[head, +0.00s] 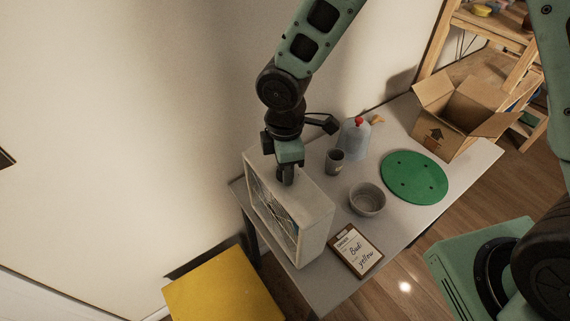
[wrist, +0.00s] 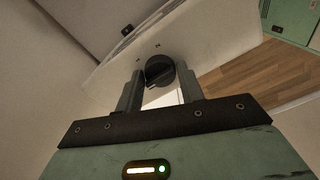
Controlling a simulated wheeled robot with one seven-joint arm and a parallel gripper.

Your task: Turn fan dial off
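The white box fan (head: 312,212) stands at the left end of the grey table, its grille facing left in the head view. My gripper (head: 287,176) is over the fan's top, pointing down. In the wrist view the fan's pale top (wrist: 215,45) carries a round black dial (wrist: 159,71). My gripper's two fingers (wrist: 160,90) are spread apart, one on each side of the dial. I cannot tell whether the fingers touch it.
On the table (head: 410,225) are a grey cup (head: 335,162), a bowl (head: 367,200), a green disc (head: 414,178), a clipboard (head: 356,251), a bottle (head: 354,138) and an open cardboard box (head: 461,122). A yellow box (head: 224,292) stands below left. A wall is close behind.

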